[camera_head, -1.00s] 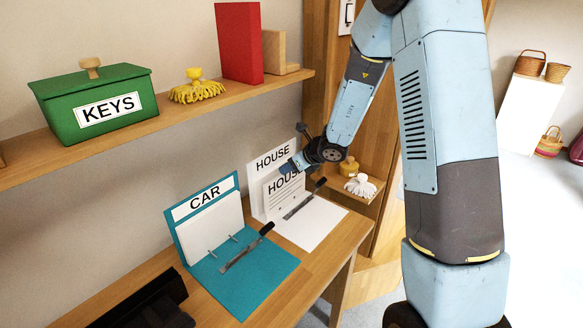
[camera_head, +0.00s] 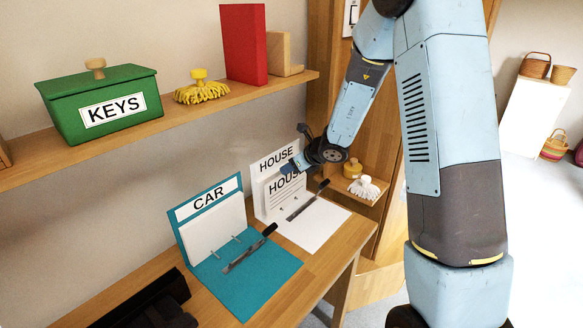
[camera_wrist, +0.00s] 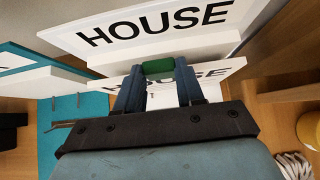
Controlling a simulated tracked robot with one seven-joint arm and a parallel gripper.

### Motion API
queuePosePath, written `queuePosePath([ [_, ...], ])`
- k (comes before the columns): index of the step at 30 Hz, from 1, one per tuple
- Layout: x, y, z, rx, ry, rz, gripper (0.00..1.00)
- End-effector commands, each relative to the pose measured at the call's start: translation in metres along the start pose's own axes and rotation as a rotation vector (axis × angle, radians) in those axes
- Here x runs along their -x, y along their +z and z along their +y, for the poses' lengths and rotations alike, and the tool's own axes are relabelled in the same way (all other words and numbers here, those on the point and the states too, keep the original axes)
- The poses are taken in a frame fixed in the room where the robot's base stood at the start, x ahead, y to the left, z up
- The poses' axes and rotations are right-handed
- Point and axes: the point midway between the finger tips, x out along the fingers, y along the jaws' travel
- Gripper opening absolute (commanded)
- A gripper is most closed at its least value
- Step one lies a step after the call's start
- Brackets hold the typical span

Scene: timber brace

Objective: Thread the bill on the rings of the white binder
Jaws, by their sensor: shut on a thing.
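The white binder (camera_head: 326,227) stands open on the desk, its HOUSE cover (camera_head: 277,155) upright at the back. A black clamp bar (camera_head: 308,199) lies across its base, and small rings show just below the bill. The bill (camera_head: 291,192) is a white sheet headed HOUSE with printed lines. My gripper (camera_head: 289,167) is shut at the bill's top edge and holds it upright in front of the cover. In the wrist view, a green piece (camera_wrist: 158,67) sits between my fingers at the bill's top (camera_wrist: 215,72). The bill's lower edge appears above the rings; whether it touches them is unclear.
The teal CAR binder (camera_head: 245,279) stands open to the left, with its own rings and bar. A shelf (camera_head: 225,103) above holds a green KEYS box (camera_head: 105,105), a yellow brush (camera_head: 201,90) and a red book (camera_head: 243,45). A white brush (camera_head: 364,187) is at right.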

Motion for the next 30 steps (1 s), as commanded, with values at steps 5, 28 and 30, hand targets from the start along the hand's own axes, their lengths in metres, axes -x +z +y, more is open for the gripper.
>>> queuePosePath([
  [5, -0.002, 0.002, 0.000, 0.001, 0.000, -0.001, 0.00],
  [28, -0.011, 0.010, 0.000, 0.001, 0.000, -0.001, 0.00],
  [30, -0.011, 0.011, 0.000, 0.001, 0.000, -0.001, 0.00],
])
